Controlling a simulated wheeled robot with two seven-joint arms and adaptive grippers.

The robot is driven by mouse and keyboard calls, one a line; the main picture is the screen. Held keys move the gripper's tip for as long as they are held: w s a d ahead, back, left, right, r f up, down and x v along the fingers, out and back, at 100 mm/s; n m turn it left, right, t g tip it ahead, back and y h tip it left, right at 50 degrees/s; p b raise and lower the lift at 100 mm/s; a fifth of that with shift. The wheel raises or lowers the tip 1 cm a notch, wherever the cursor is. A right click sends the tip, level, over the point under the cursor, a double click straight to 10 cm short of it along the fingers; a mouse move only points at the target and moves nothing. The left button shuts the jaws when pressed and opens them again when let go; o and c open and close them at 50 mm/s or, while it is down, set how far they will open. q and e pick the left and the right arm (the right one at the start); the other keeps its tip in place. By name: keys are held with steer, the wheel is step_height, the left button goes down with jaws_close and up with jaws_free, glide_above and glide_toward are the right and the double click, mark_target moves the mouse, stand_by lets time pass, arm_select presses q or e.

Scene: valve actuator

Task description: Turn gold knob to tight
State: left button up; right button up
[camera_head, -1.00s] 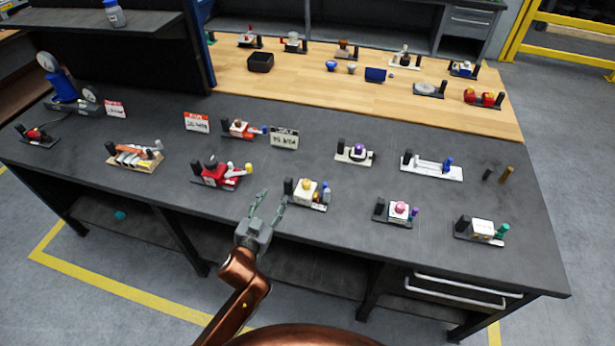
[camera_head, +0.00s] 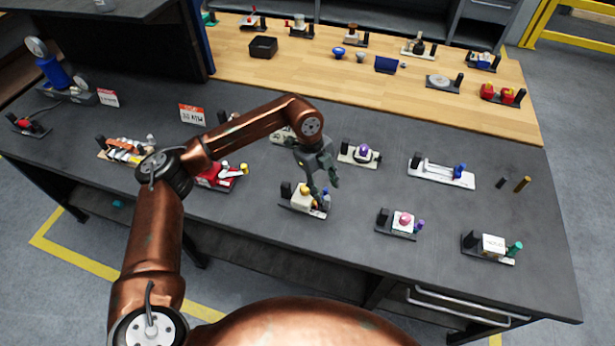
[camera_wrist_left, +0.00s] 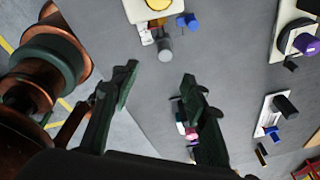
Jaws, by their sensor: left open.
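A small device (camera_head: 301,205) with a cream body and a yellow-gold knob (camera_head: 305,188) stands near the front middle of the dark bench. In the left wrist view the round yellow top (camera_wrist_left: 158,4) is cut by the upper edge, with a blue knob (camera_wrist_left: 188,21) and a grey cylinder (camera_wrist_left: 165,49) beside it. My left gripper (camera_head: 325,190) is open and empty, pointing down just right of this device and partly covering it. Its two dark fingers (camera_wrist_left: 158,95) are apart in the wrist view, with bare bench between them. My right gripper is not in view.
A purple-knobbed device (camera_head: 360,154), a pink-topped one (camera_head: 399,223) and a red one (camera_head: 215,178) stand around. Label cards (camera_head: 191,115) stand behind. Bare bench lies between the devices.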

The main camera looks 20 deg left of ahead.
mark_target(305, 187)
arm_select(q)
steer(key=w+a+y, duration=0.1)
steer(key=a, duration=0.1)
steer(key=w+a+r+n+y, duration=0.1)
steer(key=a, duration=0.1)
steer(key=a+r, duration=0.1)
steer(key=a, duration=0.2)
steer(key=shift+w+a+n+y, duration=0.1)
steer(key=shift+w+n+y, duration=0.3)
step_height(305, 187, down, 7)
steer(key=shift+f, duration=0.15)
steer(key=shift+c, duration=0.3)
jaws_close()
